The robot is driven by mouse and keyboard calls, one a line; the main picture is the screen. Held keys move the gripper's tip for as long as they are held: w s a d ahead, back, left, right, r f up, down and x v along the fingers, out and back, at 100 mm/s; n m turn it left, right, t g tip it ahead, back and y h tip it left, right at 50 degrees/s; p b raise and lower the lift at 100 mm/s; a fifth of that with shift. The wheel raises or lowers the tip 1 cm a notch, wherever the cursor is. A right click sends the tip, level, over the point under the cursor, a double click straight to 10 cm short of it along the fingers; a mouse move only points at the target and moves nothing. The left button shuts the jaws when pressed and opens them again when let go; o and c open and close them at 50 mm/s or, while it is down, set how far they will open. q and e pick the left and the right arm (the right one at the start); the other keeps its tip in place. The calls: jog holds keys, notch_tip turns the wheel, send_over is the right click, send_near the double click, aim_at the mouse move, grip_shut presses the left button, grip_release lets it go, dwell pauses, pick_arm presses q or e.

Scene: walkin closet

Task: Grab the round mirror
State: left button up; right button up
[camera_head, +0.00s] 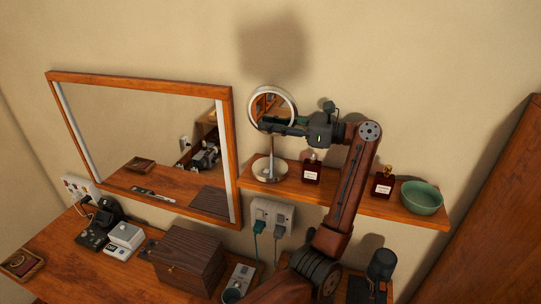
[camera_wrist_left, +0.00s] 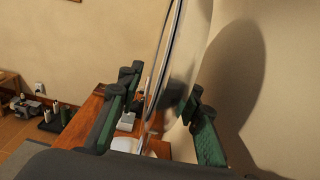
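The round mirror (camera_head: 272,103) has a pale ring frame and stands upright on a thin stem with a round metal base on the wooden wall shelf. My left gripper (camera_head: 268,126) is at the lower part of the ring in the head view and hides some of it. In the left wrist view the mirror (camera_wrist_left: 176,65) appears nearly edge-on between the green-padded fingers of the left gripper (camera_wrist_left: 160,110). These fingers are spread, with visible gaps on both sides of the mirror. My right gripper is not in view.
The shelf (camera_head: 335,196) also holds two dark red bottles (camera_head: 311,171) (camera_head: 383,185) and a green bowl (camera_head: 422,197). A large wood-framed mirror (camera_head: 140,140) is on the left. Below are wall sockets (camera_head: 273,212) and a desk with a wooden box (camera_head: 188,262) and small devices.

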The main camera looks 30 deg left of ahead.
pick_arm(q)
jog(key=shift+d, duration=0.1)
jog(key=shift+c, duration=0.5)
grip_shut()
jog(key=shift+r, duration=0.1)
